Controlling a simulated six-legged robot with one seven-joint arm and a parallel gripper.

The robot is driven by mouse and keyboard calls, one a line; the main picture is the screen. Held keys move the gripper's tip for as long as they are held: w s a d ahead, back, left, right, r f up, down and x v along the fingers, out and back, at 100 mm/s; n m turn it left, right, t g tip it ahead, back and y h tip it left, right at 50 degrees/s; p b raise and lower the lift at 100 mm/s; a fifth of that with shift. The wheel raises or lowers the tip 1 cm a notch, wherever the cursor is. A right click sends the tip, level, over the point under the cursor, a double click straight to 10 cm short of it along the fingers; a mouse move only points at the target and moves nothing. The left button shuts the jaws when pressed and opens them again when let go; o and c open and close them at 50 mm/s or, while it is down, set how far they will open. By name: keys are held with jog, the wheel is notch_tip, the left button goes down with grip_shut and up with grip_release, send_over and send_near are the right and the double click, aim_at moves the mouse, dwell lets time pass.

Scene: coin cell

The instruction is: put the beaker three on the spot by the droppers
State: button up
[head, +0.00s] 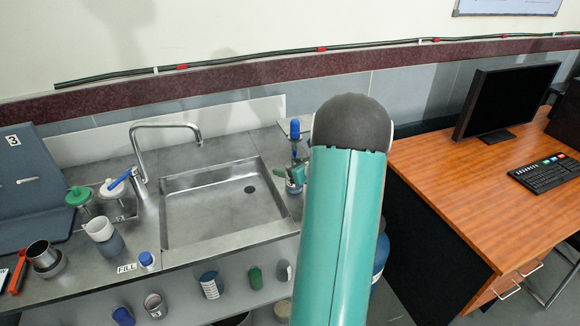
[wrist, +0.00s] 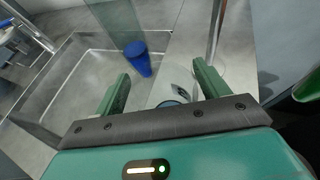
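My gripper (wrist: 162,84) is open. In the wrist view its two green fingers are apart, over the counter strip beside the sink. A pale object with a blue rim (wrist: 172,101) shows partly between them, low in the gap; I see no contact. In the head view my gripper (head: 296,173) is at the right of the sink, partly hidden by my arm. I cannot tell which vessel is beaker three.
The steel sink (head: 215,204) and its tap (head: 138,160) lie between the droppers and my gripper. In the wrist view, a blue-ended clear object (wrist: 138,58) and a metal rod (wrist: 215,38) stand close.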

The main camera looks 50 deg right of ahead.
jog(key=shift+s+r, duration=0.1)
jog(key=shift+r, duration=0.15)
jog(key=v, duration=1.2)
jog(key=w+a+r+n+g+y, duration=0.25)
jog(key=a+n, duration=0.25)
jog(key=a, duration=0.4)
jog(key=w+a+r+n+g+y, duration=0.1)
jog(key=w+a+r+n+y, duration=0.15)
jog(key=a+n, duration=0.5)
jog(key=w+a+r+n+g+y, duration=0.1)
jog(key=w+a+r+n, duration=0.15)
jog(key=a, duration=0.85)
jog(key=s+a+r+n+g+h, duration=0.1)
jog(key=s+a+r+n+h, duration=0.1)
jog(key=s+a+n, duration=0.4)
jog(key=s+a+r+n+g+h, duration=0.2)
jog(key=s+a+n, duration=0.3)
jog(key=a+n, duration=0.7)
jog(key=n, duration=0.4)
jog(key=shift+s+a+n, duration=0.3)
jog(key=shift+s, duration=0.05)
jog(key=shift+c, duration=0.2)
